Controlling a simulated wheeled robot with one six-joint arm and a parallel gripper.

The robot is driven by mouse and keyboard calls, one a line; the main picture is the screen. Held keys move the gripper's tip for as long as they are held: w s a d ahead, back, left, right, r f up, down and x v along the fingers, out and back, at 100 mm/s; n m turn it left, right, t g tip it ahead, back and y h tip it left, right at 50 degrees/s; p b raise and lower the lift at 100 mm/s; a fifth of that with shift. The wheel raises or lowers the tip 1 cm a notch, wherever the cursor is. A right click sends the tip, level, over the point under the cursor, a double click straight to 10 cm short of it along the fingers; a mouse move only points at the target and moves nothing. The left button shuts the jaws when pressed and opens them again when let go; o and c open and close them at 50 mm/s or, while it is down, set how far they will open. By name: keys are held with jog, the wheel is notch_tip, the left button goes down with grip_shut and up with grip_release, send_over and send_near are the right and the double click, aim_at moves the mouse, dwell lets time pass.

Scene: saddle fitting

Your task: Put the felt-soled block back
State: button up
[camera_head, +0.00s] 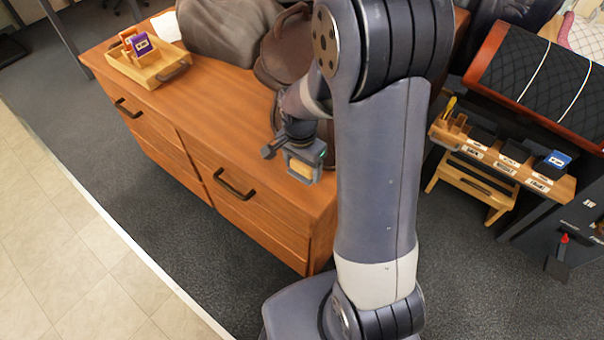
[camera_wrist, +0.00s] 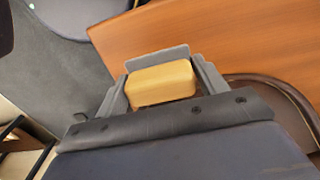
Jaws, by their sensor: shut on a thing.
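My gripper (camera_head: 303,166) is shut on a light wooden block (camera_head: 301,168), held above the right front part of the wooden cabinet top. In the wrist view the block (camera_wrist: 162,83) sits between the two grey fingers of my gripper (camera_wrist: 160,88), its smooth tan upper face showing. Its underside is hidden, so I cannot see the felt sole. A small wooden rack (camera_head: 550,183) on the right has several dark slots with white labels. A blue item stands in its right slot, and a yellow-handled tool stands in the holder at its left end.
The cabinet (camera_head: 215,105) has black drawer handles and a clear top at its middle. A wooden tray (camera_head: 150,66) with orange and purple items stands at its far left. A brown saddle (camera_head: 285,50) lies behind my gripper. A wooden step stool (camera_head: 475,185) stands below the rack.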

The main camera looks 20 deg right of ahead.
aim_at(302, 175)
jog(key=shift+f, duration=1.9)
jog(key=shift+f+b, duration=0.2)
jog(key=shift+b, duration=0.1)
jog(key=o, duration=0.9)
jog(key=shift+r, duration=0.1)
jog(key=shift+o, duration=0.2)
jog(key=r+p, duration=0.1)
jog(key=r, duration=1.1)
jog(key=shift+a+r, duration=0.15)
jog(key=shift+a, duration=0.05)
